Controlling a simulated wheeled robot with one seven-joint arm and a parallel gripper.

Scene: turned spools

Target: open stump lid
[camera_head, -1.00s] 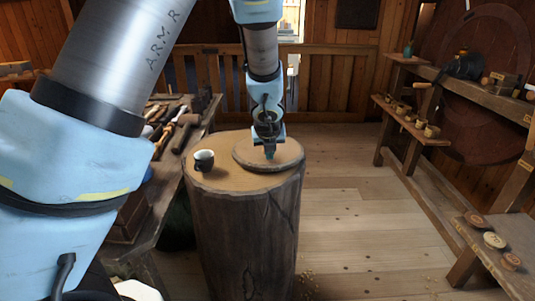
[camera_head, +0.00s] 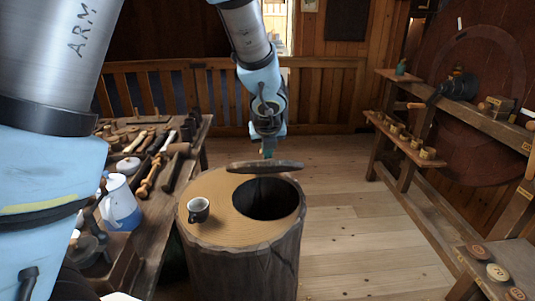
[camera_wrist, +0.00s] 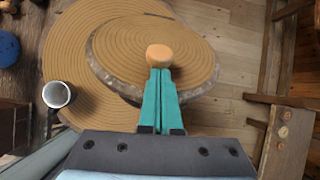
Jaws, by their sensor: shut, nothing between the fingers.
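The round wooden stump lid (camera_head: 264,167) is raised off the stump (camera_head: 240,268). In the head view it shows nearly edge-on at the back of a dark round opening (camera_head: 262,199) in the stump's top. My gripper (camera_head: 267,153) is at the lid. In the wrist view the lid's ringed top (camera_wrist: 120,55) fills the middle, with a small orange-brown knob (camera_wrist: 159,54) on it. My shut teal fingers (camera_wrist: 160,73) end right at the knob, with nothing seen between them. I cannot tell whether they touch it or how the lid is held up.
A dark mug (camera_head: 198,210) stands on the stump's top, left of the opening. A tool-covered bench (camera_head: 150,215) with a white and blue jug (camera_head: 119,203) is on the left. Shelves with small wooden pieces (camera_head: 405,135) are on the right. The floor between is clear.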

